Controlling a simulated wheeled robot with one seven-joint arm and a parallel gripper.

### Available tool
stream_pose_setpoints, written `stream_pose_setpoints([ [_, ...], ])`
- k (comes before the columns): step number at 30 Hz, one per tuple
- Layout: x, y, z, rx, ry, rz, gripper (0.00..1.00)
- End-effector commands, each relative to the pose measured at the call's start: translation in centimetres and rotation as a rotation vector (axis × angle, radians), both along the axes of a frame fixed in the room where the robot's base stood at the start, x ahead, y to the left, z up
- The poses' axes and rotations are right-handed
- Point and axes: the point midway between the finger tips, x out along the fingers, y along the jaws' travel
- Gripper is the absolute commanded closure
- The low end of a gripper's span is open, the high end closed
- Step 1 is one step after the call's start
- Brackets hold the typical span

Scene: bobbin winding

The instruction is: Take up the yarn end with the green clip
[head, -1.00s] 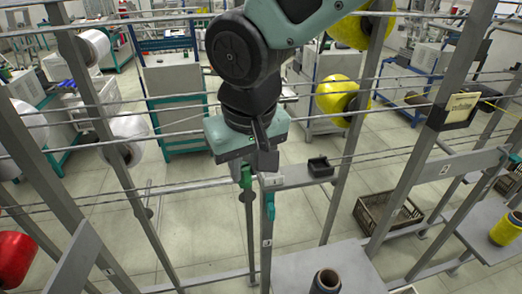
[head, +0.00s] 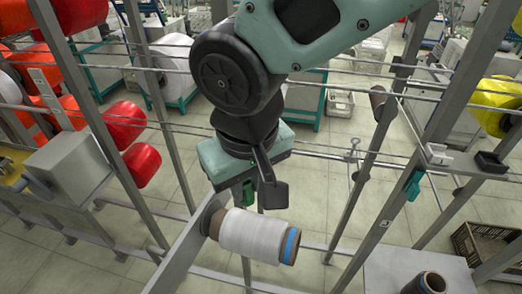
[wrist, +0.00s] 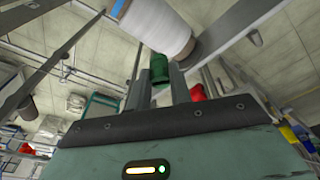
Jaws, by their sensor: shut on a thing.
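My gripper (head: 258,192) is shut on the green clip (head: 248,192), which shows beside a dark finger in the head view. In the wrist view the green clip (wrist: 159,68) stands between the two finger tips. A white yarn bobbin (head: 250,234) with a blue band lies on a holder just below my gripper; it also shows beyond the clip in the wrist view (wrist: 158,25). I cannot make out a yarn strand at the clip.
A grey rail (head: 185,252) carries the bobbin's holder. A teal clip (head: 414,185) hangs on the post at the right. A dark spool (head: 424,284) stands on a grey shelf at lower right. Red cones (head: 140,160) are at left, yellow ones (head: 497,105) at right.

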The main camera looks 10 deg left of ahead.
Motion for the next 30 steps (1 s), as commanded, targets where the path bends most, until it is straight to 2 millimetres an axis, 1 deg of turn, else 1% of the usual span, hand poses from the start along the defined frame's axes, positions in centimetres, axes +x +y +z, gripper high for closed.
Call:
stream_pose_setpoints([
  [8,0.0,-0.2,-2.0,0.000,0.000,-0.001,0.98],
  [19,-0.1,-0.5,-5.4,-0.001,0.000,-0.002,0.98],
  [24,-0.1,-0.5,-6.0,0.000,0.000,-0.002,0.98],
  [30,-0.1,-0.5,-6.0,0.000,0.000,-0.002,0.98],
])
